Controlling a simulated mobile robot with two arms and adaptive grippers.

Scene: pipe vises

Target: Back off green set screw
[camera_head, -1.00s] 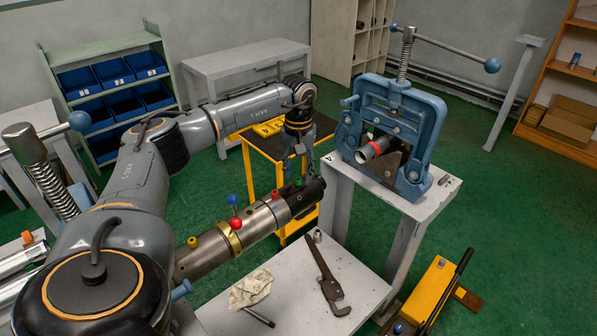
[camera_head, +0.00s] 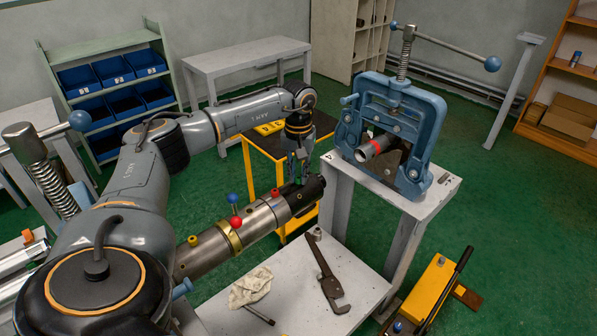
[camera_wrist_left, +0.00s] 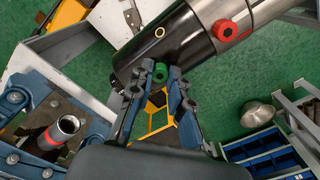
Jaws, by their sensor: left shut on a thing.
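The green set screw (camera_wrist_left: 160,72) shows in the left wrist view, on the black end collar (camera_wrist_left: 150,45) of a thick steel pipe assembly. My left gripper (camera_wrist_left: 161,70) has its two blue-grey fingertips on either side of the screw, shut on it. In the head view my left gripper (camera_head: 300,179) reaches down onto the top of the black collar (camera_head: 312,191), and its fingers hide the green screw there. My right gripper is not in view.
A red screw (camera_head: 275,193), a brass ring (camera_head: 232,236) with ball handles and a yellow knob (camera_head: 192,241) sit along the assembly. A blue pipe vise (camera_head: 400,115) stands right, on a grey stand. A wrench (camera_head: 324,272) and rag (camera_head: 250,287) lie on the front bench.

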